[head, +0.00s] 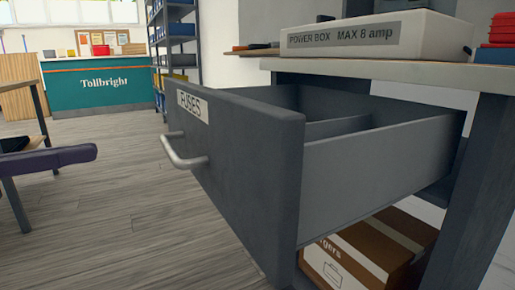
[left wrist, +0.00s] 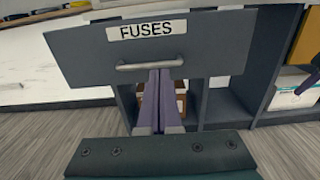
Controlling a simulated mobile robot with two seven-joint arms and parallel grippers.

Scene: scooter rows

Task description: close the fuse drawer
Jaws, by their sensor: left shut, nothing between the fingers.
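The fuse drawer (head: 240,160) stands well out of the bench. Its grey front has a FUSES label (head: 193,104) and a metal bar handle (head: 185,155). The side wall and a divider show, and the visible inside looks empty. In the left wrist view the drawer front (left wrist: 90,58) is straight ahead. My left gripper (head: 94,152) has purple fingers, shut and empty, pointing at the front with a gap before the handle. In the left wrist view the fingertips (left wrist: 158,72) overlap the area just below the handle (left wrist: 150,65). A purple part at that view's right edge may be my right gripper.
A white power box (head: 370,35) sits on the bench top (head: 420,72) above the drawer. A brown and white carton (head: 370,250) stands on the shelf below. Red boxes (head: 500,30) are at the right edge. Floor (head: 110,220) before the drawer is clear.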

